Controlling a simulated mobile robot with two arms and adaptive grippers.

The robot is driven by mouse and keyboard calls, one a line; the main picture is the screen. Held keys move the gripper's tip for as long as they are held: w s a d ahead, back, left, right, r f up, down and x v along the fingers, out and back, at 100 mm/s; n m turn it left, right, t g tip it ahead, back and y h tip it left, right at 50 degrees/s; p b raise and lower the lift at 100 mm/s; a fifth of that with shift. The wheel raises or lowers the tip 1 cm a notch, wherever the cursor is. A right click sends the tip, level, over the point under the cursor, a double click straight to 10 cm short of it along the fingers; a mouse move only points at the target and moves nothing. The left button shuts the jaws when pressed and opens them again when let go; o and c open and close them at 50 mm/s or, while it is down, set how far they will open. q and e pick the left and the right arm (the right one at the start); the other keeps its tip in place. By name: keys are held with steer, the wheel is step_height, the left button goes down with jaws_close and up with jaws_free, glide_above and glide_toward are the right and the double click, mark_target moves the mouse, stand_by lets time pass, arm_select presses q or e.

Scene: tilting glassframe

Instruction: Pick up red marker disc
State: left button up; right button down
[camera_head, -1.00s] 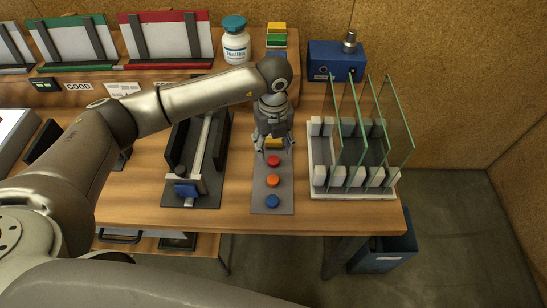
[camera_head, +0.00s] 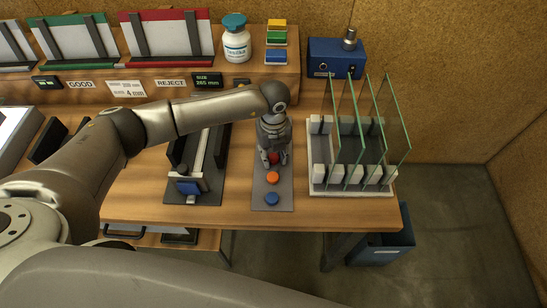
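The red marker disc (camera_head: 273,158) is on the grey strip mat (camera_head: 272,200), partly hidden by my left gripper (camera_head: 273,162). The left gripper points down, with its fingers on either side of the red disc; I cannot tell whether they touch it. The gap between the fingers looks open. An orange disc (camera_head: 272,178) and a blue disc (camera_head: 271,198) lie in line in front of it on the same mat. My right gripper is not in view.
A white rack (camera_head: 350,190) with upright glass panes stands close to the right. A measuring fixture with a blue block (camera_head: 188,187) is to the left. A white bottle (camera_head: 236,42), a blue box (camera_head: 336,58) and coloured blocks (camera_head: 277,38) stand behind.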

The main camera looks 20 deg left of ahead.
arm_select(q)
steer(key=shift+c, duration=0.6)
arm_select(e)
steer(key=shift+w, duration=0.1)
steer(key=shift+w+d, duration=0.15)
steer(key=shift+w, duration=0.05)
